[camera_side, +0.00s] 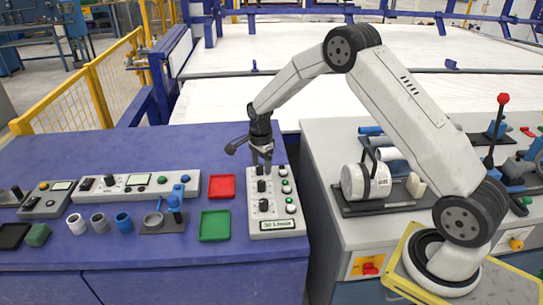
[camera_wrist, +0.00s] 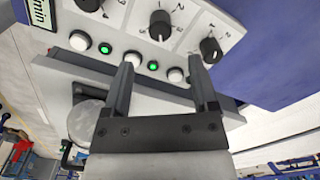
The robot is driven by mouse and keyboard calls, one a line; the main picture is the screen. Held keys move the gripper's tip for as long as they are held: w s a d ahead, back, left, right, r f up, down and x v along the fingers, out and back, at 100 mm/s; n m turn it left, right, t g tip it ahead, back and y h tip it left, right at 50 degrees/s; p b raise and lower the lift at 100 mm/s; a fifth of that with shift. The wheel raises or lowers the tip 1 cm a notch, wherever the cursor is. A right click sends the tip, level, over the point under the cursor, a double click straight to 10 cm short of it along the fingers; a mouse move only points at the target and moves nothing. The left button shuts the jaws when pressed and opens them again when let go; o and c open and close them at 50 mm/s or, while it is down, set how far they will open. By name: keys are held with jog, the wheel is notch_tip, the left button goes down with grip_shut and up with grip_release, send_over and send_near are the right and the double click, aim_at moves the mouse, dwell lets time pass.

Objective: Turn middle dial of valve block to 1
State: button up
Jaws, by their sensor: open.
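The valve block (camera_side: 284,208) is a pale panel on the blue bench, with three black dials in a column, white buttons, green lights and a display. Its middle dial (camera_side: 261,186) also shows in the wrist view (camera_wrist: 160,25), beyond the fingertips; its setting is too small to read surely. My gripper (camera_side: 262,163) is over the far end of the block, by the far dial. In the wrist view my gripper (camera_wrist: 163,64) is open and empty, with white buttons and a green light between or behind its fingers. The far dial (camera_wrist: 210,48) appears beside the right fingertip.
A red tray (camera_side: 222,187) and a green tray (camera_side: 214,226) lie left of the block. Cups (camera_side: 124,221) and another control panel (camera_side: 140,185) are farther left. A grey bench with a white cylinder (camera_side: 366,182) stands right, across a gap.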

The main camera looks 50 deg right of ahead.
aim_at(262, 182)
jog(key=shift+f, duration=0.15)
jog(key=shift+f, duration=3.75)
grip_shut()
